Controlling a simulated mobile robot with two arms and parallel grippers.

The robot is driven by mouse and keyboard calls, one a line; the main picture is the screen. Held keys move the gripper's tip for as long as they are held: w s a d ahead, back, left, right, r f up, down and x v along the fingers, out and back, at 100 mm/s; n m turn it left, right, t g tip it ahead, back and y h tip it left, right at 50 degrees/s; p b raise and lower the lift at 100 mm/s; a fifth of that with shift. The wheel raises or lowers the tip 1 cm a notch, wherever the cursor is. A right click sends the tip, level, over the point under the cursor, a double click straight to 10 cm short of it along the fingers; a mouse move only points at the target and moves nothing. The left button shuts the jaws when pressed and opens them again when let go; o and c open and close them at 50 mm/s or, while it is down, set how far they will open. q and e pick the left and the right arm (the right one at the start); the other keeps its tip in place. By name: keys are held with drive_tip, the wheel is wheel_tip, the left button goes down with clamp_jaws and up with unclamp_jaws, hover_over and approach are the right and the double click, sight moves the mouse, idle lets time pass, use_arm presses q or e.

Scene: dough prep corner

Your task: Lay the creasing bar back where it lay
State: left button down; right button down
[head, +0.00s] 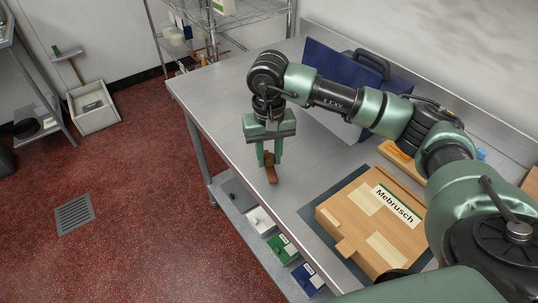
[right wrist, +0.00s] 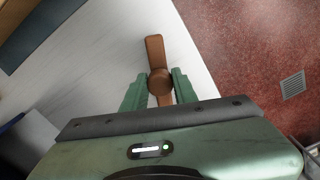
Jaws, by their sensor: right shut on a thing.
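My right gripper (head: 268,158) points down over the front left part of the steel table (head: 215,95). It is shut on a brown creasing bar (head: 271,175), whose lower end shows below the fingers. In the right wrist view the bar (right wrist: 154,48) runs lengthwise between the two green fingers (right wrist: 158,82), with a round knob at its middle. The pale tabletop lies behind it, close to the table's edge. I cannot tell whether the bar touches the table. My left gripper is not in view.
A wooden box labelled "Mebrusch" (head: 352,221) sits on a dark mat (head: 309,211) to the right. A blue case (head: 325,62) stands at the back. Small boxes (head: 283,248) lie on the lower shelf. The table's left end (head: 198,83) is bare.

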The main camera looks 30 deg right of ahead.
drive_tip(key=shift+b, duration=0.3)
idle(0.4)
drive_tip(key=shift+f, duration=0.2)
drive_tip(key=shift+f+b, duration=0.45)
drive_tip(key=shift+b, duration=0.3)
drive_tip(key=c, duration=1)
unclamp_jaws()
drive_tip(key=shift+c, duration=0.2)
drive_tip(key=shift+o, duration=0.4)
drive_tip(key=o, duration=1)
drive_tip(key=shift+c, duration=0.2)
drive_tip(key=shift+r, duration=0.1)
drive_tip(key=shift+r+p, duration=2.3)
drive_tip(key=shift+r, duration=2.15)
